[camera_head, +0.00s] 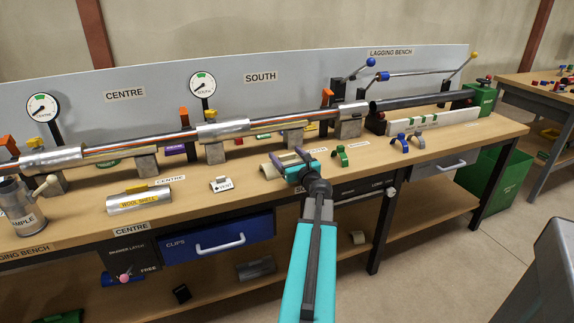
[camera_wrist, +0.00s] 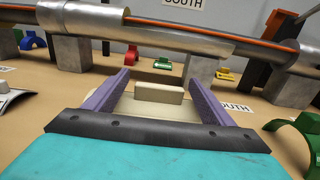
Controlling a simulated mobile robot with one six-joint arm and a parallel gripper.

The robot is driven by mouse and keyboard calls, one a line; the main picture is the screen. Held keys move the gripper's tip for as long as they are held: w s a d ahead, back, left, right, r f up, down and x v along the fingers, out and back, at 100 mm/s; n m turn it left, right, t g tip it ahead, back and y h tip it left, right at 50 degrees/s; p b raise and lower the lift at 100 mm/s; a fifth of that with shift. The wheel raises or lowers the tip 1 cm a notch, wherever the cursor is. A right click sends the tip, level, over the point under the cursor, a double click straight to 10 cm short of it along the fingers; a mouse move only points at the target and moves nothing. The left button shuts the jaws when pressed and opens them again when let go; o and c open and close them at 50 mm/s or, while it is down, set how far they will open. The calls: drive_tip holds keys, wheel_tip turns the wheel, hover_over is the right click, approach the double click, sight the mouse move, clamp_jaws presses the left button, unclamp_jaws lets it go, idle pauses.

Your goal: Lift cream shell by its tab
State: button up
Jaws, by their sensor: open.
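The cream shell (camera_head: 267,171) lies on the bench top, partly hidden behind my gripper (camera_head: 288,157). In the wrist view the cream shell (camera_wrist: 137,106) shows between and below the two purple fingers, and its upright tab (camera_wrist: 159,93) stands between them. My gripper (camera_wrist: 159,80) is open, with one finger on each side of the tab and a visible gap on both sides. I cannot tell how far the fingertips reach down beside the tab.
A pipe (camera_head: 160,140) on metal blocks runs behind the shell. A wool shell (camera_head: 139,201) lies further left. Bare bench shows around the shell.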

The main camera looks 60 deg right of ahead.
drive_tip(key=shift+x, duration=1.85)
drive_tip(key=c, duration=1.2)
drive_tip(key=shift+o, duration=0.2)
drive_tip(key=shift+r, duration=0.15)
wheel_tip(320, 180, up, 10)
drive_tip(key=p, duration=0.1)
drive_tip(key=shift+p, duration=0.4)
